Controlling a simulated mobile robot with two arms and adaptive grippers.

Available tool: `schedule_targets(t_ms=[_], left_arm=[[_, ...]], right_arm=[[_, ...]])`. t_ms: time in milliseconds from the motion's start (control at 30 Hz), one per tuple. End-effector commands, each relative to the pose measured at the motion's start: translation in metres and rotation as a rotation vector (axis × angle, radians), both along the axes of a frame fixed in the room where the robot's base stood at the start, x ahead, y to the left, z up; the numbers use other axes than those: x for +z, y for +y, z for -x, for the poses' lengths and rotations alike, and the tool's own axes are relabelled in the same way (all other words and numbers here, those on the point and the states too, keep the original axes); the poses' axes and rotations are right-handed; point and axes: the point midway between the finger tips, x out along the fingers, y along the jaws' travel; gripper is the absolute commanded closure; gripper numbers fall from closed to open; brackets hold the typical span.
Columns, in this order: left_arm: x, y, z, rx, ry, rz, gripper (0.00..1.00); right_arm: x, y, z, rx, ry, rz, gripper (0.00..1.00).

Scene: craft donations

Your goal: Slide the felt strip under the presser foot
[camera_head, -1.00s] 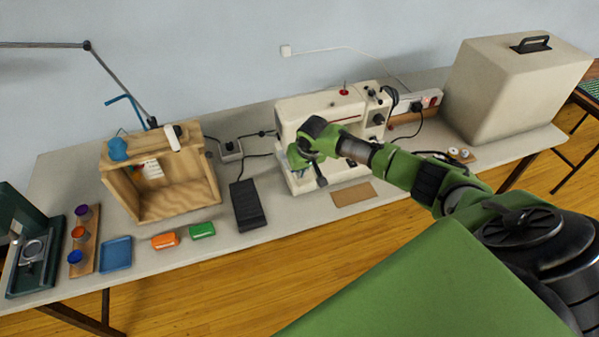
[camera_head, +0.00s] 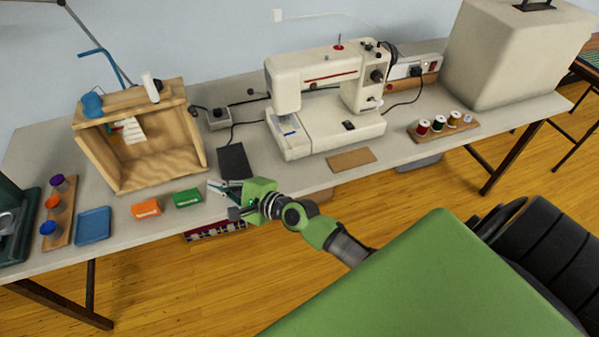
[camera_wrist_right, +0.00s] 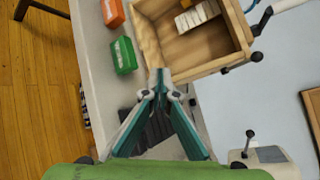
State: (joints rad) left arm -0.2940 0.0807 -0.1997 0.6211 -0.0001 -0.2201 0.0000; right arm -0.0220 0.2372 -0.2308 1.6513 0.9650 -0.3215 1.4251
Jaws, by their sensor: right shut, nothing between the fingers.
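The white sewing machine (camera_head: 315,75) stands at the back of the table. Its presser foot, under the left end of the arm, is too small to make out clearly. A small blue patch (camera_head: 289,133) shows on the bed below the needle area; it may be the felt strip, but I cannot tell how it lies under the foot. My right gripper (camera_head: 214,188) is at the table's front edge, left of the machine, beside the green box. In the right wrist view its fingers (camera_wrist_right: 160,80) meet at the tips, shut and empty. My left gripper is not in view.
A black foot pedal (camera_head: 234,161) lies behind my right gripper. An open wooden box (camera_head: 160,170), the green box (camera_head: 187,198) and an orange box (camera_head: 146,209) are to the left. A brown board (camera_head: 351,160) lies before the machine; a spool rack (camera_head: 443,128) is right.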

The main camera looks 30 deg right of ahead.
Motion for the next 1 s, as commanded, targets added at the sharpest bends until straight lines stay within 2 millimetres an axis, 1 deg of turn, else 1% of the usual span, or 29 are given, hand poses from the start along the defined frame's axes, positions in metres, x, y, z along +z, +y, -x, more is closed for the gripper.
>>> schedule_targets(t_ms=[33, 67, 100, 167, 200, 300, 400, 500, 567, 633, 767, 1000], left_arm=[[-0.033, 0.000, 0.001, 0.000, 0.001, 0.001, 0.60], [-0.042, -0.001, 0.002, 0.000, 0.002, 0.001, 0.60], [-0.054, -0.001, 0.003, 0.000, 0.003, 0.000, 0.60], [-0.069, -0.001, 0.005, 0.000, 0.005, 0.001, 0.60], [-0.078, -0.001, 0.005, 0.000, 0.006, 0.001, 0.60], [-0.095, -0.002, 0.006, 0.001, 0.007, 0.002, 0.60], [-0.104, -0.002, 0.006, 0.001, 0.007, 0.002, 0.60], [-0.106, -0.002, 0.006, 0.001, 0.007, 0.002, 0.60], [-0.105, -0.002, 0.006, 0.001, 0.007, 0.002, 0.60], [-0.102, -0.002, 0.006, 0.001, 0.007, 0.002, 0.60], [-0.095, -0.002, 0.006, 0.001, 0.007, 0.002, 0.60], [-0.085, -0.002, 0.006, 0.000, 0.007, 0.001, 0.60]], right_arm=[[-0.023, -0.016, 0.011, -0.119, 0.005, -0.165, 1.00], [-0.026, -0.029, 0.016, -0.190, 0.003, -0.259, 1.00], [-0.030, -0.050, 0.025, -0.284, -0.004, -0.378, 1.00], [-0.038, -0.084, 0.041, -0.420, -0.021, -0.541, 1.00], [-0.043, -0.107, 0.053, -0.504, -0.037, -0.636, 1.00], [-0.054, -0.157, 0.084, -0.674, -0.084, -0.819, 1.00], [-0.061, -0.191, 0.109, -0.784, -0.128, -0.931, 1.00], [-0.061, -0.208, 0.122, -0.835, -0.155, -0.982, 1.00], [-0.060, -0.212, 0.122, -0.846, -0.163, -0.995, 1.00], [-0.058, -0.215, 0.118, -0.848, -0.164, -0.997, 1.00], [-0.056, -0.220, 0.099, -0.844, -0.164, -0.995, 1.00], [-0.056, -0.235, 0.052, -0.842, -0.162, -0.993, 1.00]])
